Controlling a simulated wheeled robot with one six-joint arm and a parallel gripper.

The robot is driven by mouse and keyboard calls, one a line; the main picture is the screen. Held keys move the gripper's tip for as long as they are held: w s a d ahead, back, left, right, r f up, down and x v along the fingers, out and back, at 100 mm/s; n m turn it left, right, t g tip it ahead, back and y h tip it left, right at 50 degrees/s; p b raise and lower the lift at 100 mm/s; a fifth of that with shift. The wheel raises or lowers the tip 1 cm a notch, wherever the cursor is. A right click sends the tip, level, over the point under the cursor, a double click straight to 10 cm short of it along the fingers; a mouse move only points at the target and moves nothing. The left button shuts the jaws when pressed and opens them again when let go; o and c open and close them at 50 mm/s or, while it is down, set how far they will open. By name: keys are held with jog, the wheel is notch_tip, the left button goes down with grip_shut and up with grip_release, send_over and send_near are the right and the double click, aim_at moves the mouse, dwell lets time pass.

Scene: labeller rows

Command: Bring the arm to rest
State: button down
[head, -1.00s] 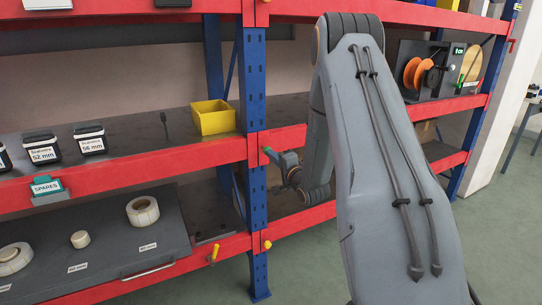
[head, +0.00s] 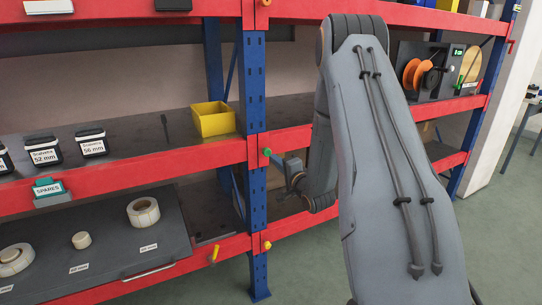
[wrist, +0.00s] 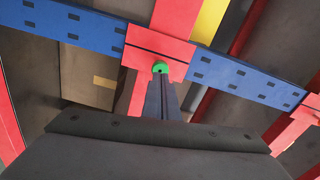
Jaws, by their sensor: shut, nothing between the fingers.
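My gripper (head: 276,161) is shut and empty, in front of the blue rack post at the middle red beam. In the wrist view its fingers (wrist: 161,82) lie together and point at a round green knob (wrist: 160,67) on a red beam end. The knob also shows in the head view (head: 267,152), just left of the fingertips. I cannot tell whether the fingertips touch it.
The blue post (head: 253,90) and red middle beam (head: 120,169) are close to my gripper. Label rolls (head: 143,212) lie on the lower shelf. Open floor (head: 495,245) is at right.

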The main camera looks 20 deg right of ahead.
jog(key=shift+s, duration=0.85)
jog(key=s+a+f+n+g+h, duration=0.1)
jog(key=s+a+n+g, duration=0.7)
jog(key=a, duration=0.2)
jog(key=s+a+n+g, duration=0.4)
jog(key=s+a, duration=0.1)
jog(key=s, duration=0.7)
jog(key=s+a+n+g, duration=0.3)
jog(key=s+a+g, duration=0.1)
jog(key=s, duration=0.9)
jog(key=shift+s+a+r+n+g, duration=0.25)
jog(key=shift+a+r+n+g, duration=0.15)
jog(key=shift+a, duration=0.05)
jog(key=shift+d, duration=0.1)
